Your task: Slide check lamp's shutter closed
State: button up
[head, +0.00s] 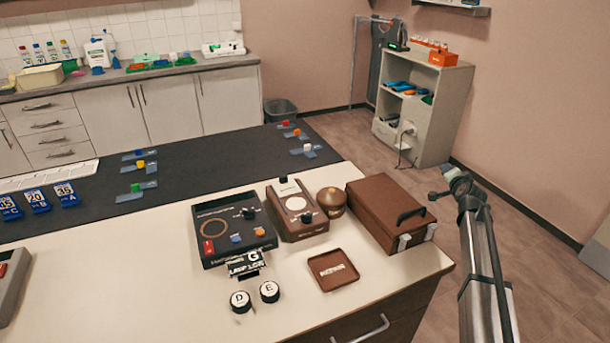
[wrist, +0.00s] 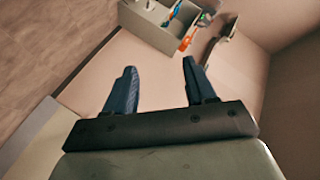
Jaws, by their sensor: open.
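A brown box-shaped device (head: 312,229) with a pale sloped top plate and dark knobs stands on the white counter; it looks most like the check lamp, but I cannot read its label. I cannot tell whether its shutter is open or closed. My gripper (wrist: 160,70) is open and empty in the wrist view, its two dark fingers wide apart. In the head view my arm is at the right, off the counter's edge and well apart from the device. The device does not show in the wrist view.
A black panel box (head: 207,249) stands left of the device. A round brown pot (head: 331,198) and a brown case (head: 385,208) stand right of it. A small brown tray (head: 334,281) lies in front. A grey shelf unit (head: 435,125) stands behind.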

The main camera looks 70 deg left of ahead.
jog(key=s+a+r+n+g, duration=0.3)
jog(key=s+a+n, duration=0.1)
jog(key=s+a, duration=0.6)
jog(key=n+g+h, duration=0.5)
jog(key=n+h, duration=0.3)
jog(key=n, duration=0.5)
send_near(283, 177)
jog(key=shift+y, duration=0.3)
jog(key=x, duration=0.8)
jog(key=shift+w+f, duration=0.1)
jog(key=shift+f, duration=0.3)
grip_shut()
